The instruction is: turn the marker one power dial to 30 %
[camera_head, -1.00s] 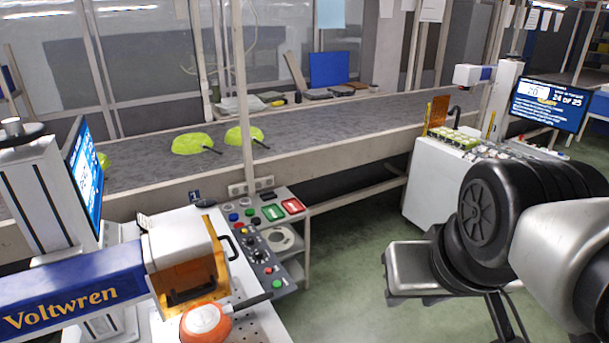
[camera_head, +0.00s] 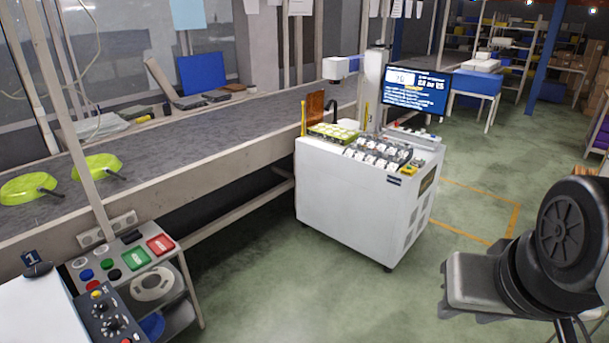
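A small dark blue sign with a "1" (camera_head: 32,258) stands at the left, on the edge of a white worktop. Next to it, a dark grey control panel (camera_head: 118,334) is cut off by the bottom edge of the picture. It carries black dials (camera_head: 112,323) with white markings, a red button and a yellow one. The labels and dial settings are too small to read, so I cannot tell which dial is the power dial. My arm shows at the far right, well apart from the panel. My gripper's fingers do not show.
A white cabinet (camera_head: 335,195) with switches and a screen (camera_head: 415,90) stands mid-picture. A conveyor (camera_head: 215,130) carries green pans (camera_head: 98,167) at the left. Green floor (camera_head: 300,300) is clear between panel and arm.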

